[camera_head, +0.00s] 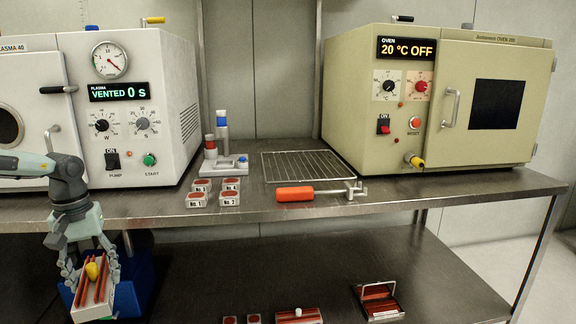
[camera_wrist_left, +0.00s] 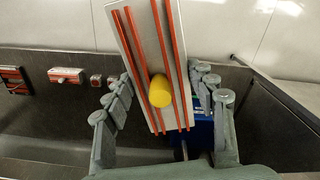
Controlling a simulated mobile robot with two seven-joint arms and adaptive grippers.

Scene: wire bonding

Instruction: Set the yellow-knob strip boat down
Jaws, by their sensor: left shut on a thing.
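The yellow-knob strip boat (camera_head: 93,313) is a pale tray with red-brown strips and a yellow knob (camera_head: 91,271). My left gripper (camera_head: 92,262) is shut on it at the lower left of the head view, in front of the lower shelf. The boat is tilted in the picture. In the left wrist view the boat (camera_wrist_left: 150,45) fills the upper middle, its yellow knob (camera_wrist_left: 160,91) between the finger rows of the left gripper (camera_wrist_left: 163,105). Contact under the boat cannot be made out. My right gripper is not in view.
A blue object (camera_head: 137,283) stands right behind the boat. The lower shelf (camera_head: 230,275) is bare in its middle. At its front are a white-knob strip boat (camera_head: 299,317), small blocks (camera_head: 253,319) and a handled carrier (camera_head: 378,303). The upper shelf edge (camera_head: 330,209) overhangs it.

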